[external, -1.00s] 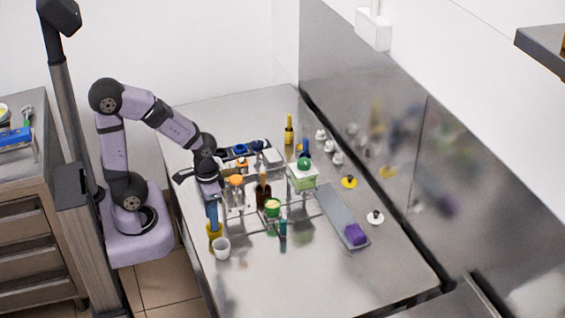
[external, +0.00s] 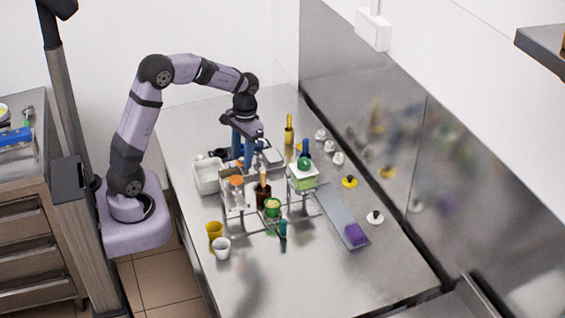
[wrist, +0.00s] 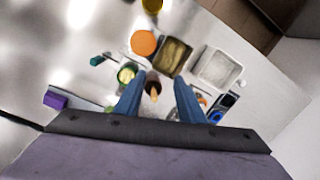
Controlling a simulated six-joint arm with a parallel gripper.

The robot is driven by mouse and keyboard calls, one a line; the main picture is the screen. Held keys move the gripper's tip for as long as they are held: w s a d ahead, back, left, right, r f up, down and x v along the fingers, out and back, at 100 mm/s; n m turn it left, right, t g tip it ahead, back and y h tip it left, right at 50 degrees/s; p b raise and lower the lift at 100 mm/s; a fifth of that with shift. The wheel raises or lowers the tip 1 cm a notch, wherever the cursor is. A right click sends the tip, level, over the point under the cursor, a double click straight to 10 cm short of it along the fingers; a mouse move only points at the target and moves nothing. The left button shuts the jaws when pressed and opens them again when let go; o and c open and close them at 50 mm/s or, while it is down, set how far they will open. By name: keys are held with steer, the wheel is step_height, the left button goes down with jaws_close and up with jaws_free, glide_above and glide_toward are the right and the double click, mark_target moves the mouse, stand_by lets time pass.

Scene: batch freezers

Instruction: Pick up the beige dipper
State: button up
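What looks like the beige dipper (external: 263,179) stands with its light handle up in a dark brown container (external: 264,199) in the middle of the bench. In the wrist view the beige handle (wrist: 154,94) shows between my fingers, pointing toward the camera. My gripper (external: 243,163) has two blue fingers, spread apart and empty, above the back part of the rack area. In the wrist view my gripper (wrist: 157,88) is open, with a finger on each side of the brown container. I cannot tell the height left between the fingertips and the handle.
A green cup (external: 272,208) and an orange-topped item (external: 236,181) stand close to the brown container. A white tub (external: 208,177) is to the left. A green-topped box (external: 303,178) is to the right. Yellow (external: 214,231) and white (external: 221,248) cups stand in front, near clear bench.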

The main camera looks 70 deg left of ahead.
mark_target(264, 172)
steer(key=w+a+f, duration=0.1)
steer(key=w+f, duration=0.1)
steer(key=w+a+f+m+b, duration=0.1)
steer(key=w+f, duration=0.1)
steer(key=w, duration=0.1)
steer(key=w+a+f+m, duration=0.1)
steer(key=w+a+f, duration=0.1)
steer(key=shift+w+f+t, duration=0.4)
steer(key=shift+d+f+p, duration=0.1)
steer(key=shift+f+p, duration=0.75)
steer(key=shift+f, duration=0.65)
steer(key=shift+f+p, duration=0.85)
steer(key=shift+f, duration=1.25)
steer(key=shift+c, duration=0.6)
jaws_close()
